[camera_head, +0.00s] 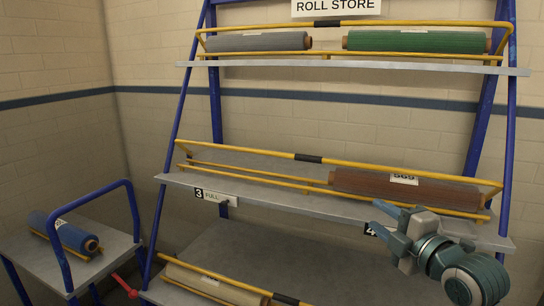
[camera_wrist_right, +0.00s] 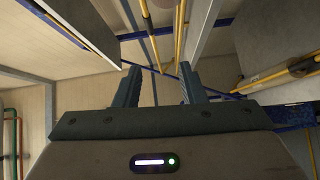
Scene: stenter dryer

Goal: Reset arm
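My right gripper (camera_head: 382,219) is in front of the middle shelf of the roll rack, at the right, just below the brown roll (camera_head: 405,188). Its two fingers are apart with nothing between them; the right wrist view shows the same gap (camera_wrist_right: 158,80). The gripper and wrist cover part of the middle shelf's front edge and a label. My left gripper is not in view.
The rack's top shelf (camera_head: 350,66) bears a grey roll (camera_head: 258,42) and a green roll (camera_head: 415,42). The middle shelf (camera_head: 270,200) is bare at left. A cream roll (camera_head: 215,285) lies low down. A blue roll (camera_head: 66,232) sits on a cart (camera_head: 112,248) at left.

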